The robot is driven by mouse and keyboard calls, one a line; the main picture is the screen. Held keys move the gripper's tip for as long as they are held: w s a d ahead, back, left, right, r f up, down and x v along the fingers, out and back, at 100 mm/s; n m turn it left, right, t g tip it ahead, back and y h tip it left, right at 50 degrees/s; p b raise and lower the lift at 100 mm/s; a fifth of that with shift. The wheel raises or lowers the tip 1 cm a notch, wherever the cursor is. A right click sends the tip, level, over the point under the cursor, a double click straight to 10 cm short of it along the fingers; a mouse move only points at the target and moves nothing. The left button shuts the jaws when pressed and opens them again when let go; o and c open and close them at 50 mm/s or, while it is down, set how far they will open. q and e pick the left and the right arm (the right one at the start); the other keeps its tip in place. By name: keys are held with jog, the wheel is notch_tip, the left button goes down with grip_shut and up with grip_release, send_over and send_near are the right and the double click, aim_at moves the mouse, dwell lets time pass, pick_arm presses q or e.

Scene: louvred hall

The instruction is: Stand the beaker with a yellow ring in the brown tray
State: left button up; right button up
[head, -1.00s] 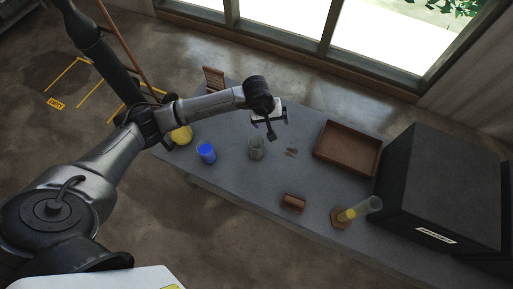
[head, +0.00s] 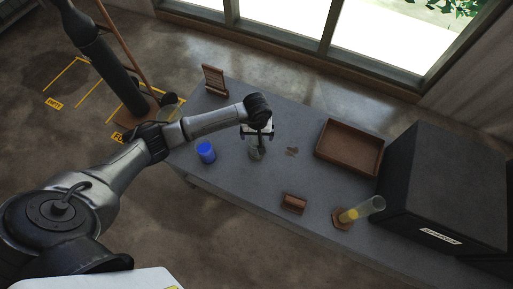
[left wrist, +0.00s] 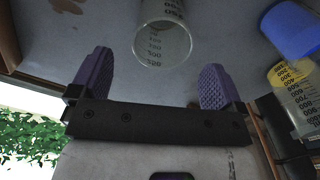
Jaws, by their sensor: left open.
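A clear beaker with dark graduations (left wrist: 163,38) stands on the grey table; its lower part shows in the head view (head: 256,154). I see no yellow ring on it. My left gripper (head: 258,138) is open, close above that beaker. In the left wrist view, the open fingers (left wrist: 155,60) lie left and right of its rim, not visibly touching. The brown tray (head: 343,166) looks empty. My right gripper is out of view.
A tall cylinder with yellow liquid (head: 363,208) stands near a black box (head: 445,185). A brown block (head: 294,202) and a wooden rack (head: 213,80) are also on the table. Small brown pieces (head: 292,151) lie left of the tray.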

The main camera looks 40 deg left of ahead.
pick_arm(q)
jog(key=b, duration=0.2)
send_over(256, 141)
jog(key=s+d, duration=0.2)
notch_tip(256, 141, down, 4)
jog(key=shift+w+a+f, duration=0.1)
jog(key=shift+f, duration=0.6)
jog(key=shift+a, duration=0.1)
jog(key=c, duration=1)
jog(key=shift+c, duration=0.3)
jog(key=shift+r, duration=0.1)
